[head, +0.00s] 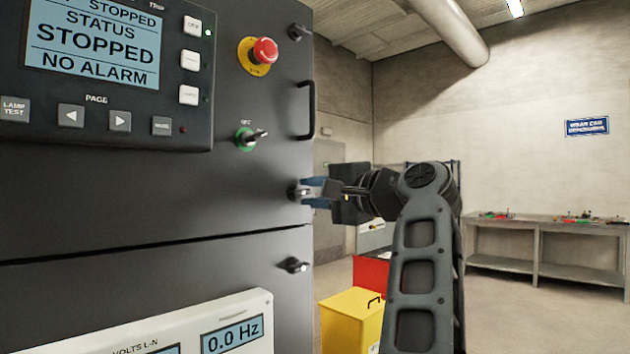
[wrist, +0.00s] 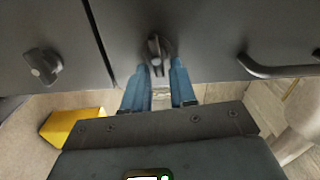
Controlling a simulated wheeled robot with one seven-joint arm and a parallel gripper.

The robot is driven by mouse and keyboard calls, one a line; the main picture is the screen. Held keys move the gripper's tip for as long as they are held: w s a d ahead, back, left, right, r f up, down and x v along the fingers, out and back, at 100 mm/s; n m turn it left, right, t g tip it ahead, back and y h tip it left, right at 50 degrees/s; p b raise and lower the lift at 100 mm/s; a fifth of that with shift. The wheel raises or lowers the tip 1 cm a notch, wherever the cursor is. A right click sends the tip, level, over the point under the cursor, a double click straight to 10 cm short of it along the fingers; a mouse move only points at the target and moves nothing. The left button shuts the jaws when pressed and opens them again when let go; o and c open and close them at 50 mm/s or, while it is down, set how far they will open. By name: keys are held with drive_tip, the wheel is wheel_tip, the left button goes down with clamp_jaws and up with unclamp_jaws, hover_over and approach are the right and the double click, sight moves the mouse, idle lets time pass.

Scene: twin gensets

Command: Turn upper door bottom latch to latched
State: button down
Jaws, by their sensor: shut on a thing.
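The upper door bottom latch (head: 297,192) is a small dark knob near the right edge of the upper cabinet door (head: 200,190), just above the seam. In the wrist view the latch (wrist: 156,48) shows between the tips of my gripper's blue fingers. My gripper (head: 315,190) reaches it from the right in the head view, and its fingertips (wrist: 160,70) are shut on the latch. The fingers partly hide the latch in the head view. I cannot tell exactly how far it is turned.
Another latch (head: 293,265) sits on the lower door below the seam, and one (head: 297,32) near the top. A door handle (head: 308,110), a selector switch (head: 250,138) and a red emergency stop (head: 264,51) are nearby. A yellow box (head: 350,322) stands on the floor.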

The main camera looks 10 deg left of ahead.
drive_tip(key=shift+a+f+m+p, duration=0.2)
drive_tip(key=shift+f+m+p, duration=0.1)
drive_tip(key=shift+m, duration=0.2)
drive_tip(key=c, duration=0.9)
unclamp_jaws()
drive_tip(key=shift+c, duration=0.2)
drive_tip(key=shift+r, duration=0.1)
drive_tip(key=shift+d, duration=0.15)
drive_tip(key=b+v, duration=0.2)
drive_tip(key=v, duration=0.5)
drive_tip(key=shift+s+d, duration=0.2)
drive_tip(key=shift+s, duration=0.1)
